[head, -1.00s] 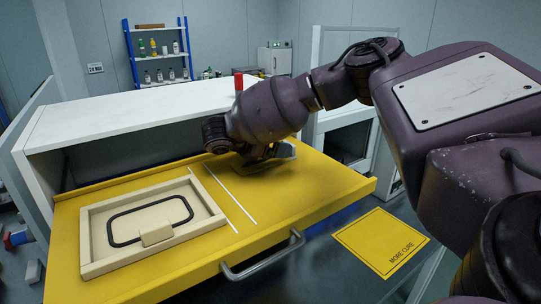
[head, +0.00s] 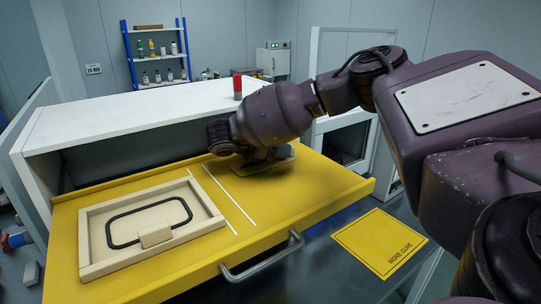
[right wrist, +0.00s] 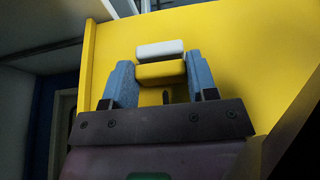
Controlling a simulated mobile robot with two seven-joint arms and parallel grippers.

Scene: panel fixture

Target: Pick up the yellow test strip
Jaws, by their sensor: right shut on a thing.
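In the right wrist view, the yellow test strip (right wrist: 161,72) lies between the two blue-grey fingers of my right gripper (right wrist: 160,84). The fingers are shut on it from both sides. A whitish block (right wrist: 160,48) sits just beyond it; I cannot tell if the two are one piece. In the head view, my right gripper (head: 272,157) is low at the yellow panel, right of the white lines. The strip is mostly hidden there by my wrist. I cannot tell whether it is clear of the panel. My left gripper is not in view.
The yellow panel (head: 290,198) has a metal handle (head: 264,258) at its front. A beige frame (head: 88,250) with a black loop and small block lies on its left. A white cabinet top (head: 130,115) stands behind. A yellow card (head: 380,240) lies at lower right.

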